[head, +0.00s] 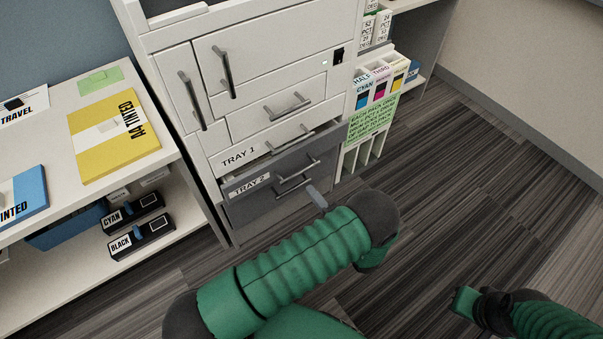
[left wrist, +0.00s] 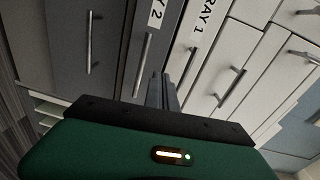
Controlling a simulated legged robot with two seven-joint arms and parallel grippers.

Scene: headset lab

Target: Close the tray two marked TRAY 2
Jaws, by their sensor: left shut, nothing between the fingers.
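The drawer marked TRAY 2 (head: 250,187) is dark grey, low on the white cabinet, and stands out a little, with a dark gap along its top edge. Its label also shows in the left wrist view (left wrist: 153,20). It has a metal bar handle (head: 300,172). My left gripper (head: 317,198) is low in front of the dark drawer fronts, at their right side. Its narrow fingers (left wrist: 161,92) are shut and empty, pointing at the fronts; I cannot tell whether they touch. My right arm shows at the lower right, without visible fingers.
The white TRAY 1 drawer (head: 239,156) is just above. Another dark front with a handle (head: 295,184) lies below TRAY 2. A shelf unit (head: 180,160) with paper packs and toner boxes is at left, a narrow rack (head: 372,120) at right. The striped floor at right is clear.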

